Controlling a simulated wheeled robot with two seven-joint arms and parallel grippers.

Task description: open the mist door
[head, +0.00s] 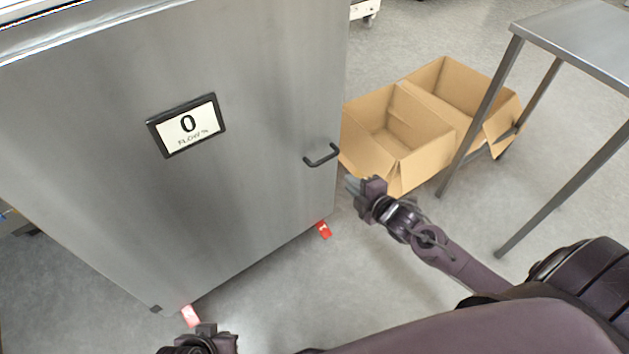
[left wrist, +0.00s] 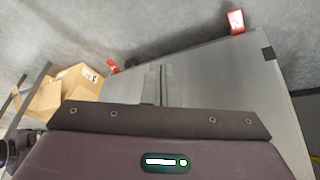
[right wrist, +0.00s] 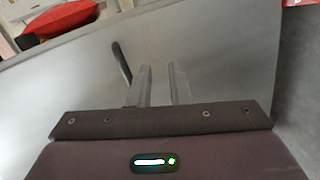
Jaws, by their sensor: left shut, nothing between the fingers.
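The mist door is the large grey metal door (head: 245,60) of the cabinet, and it looks shut. A black bar handle (head: 321,159) sits near its right edge. A dark bar that looks like this handle (right wrist: 121,62) shows in the right wrist view, just left of my fingers. My right gripper (head: 352,185) is open and empty, below and right of the handle, apart from it in the head view. Its two fingers (right wrist: 160,78) have a gap between them. My left gripper (head: 206,329) is low by the cabinet's bottom edge, and its fingers (left wrist: 157,72) are together and empty.
A label panel (head: 187,125) reading 0 is on the door. Open cardboard boxes (head: 400,130) stand on the floor right of the cabinet. A steel table (head: 585,35) is further right. Red tags (head: 324,230) mark the cabinet's base. Some floor in front is clear.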

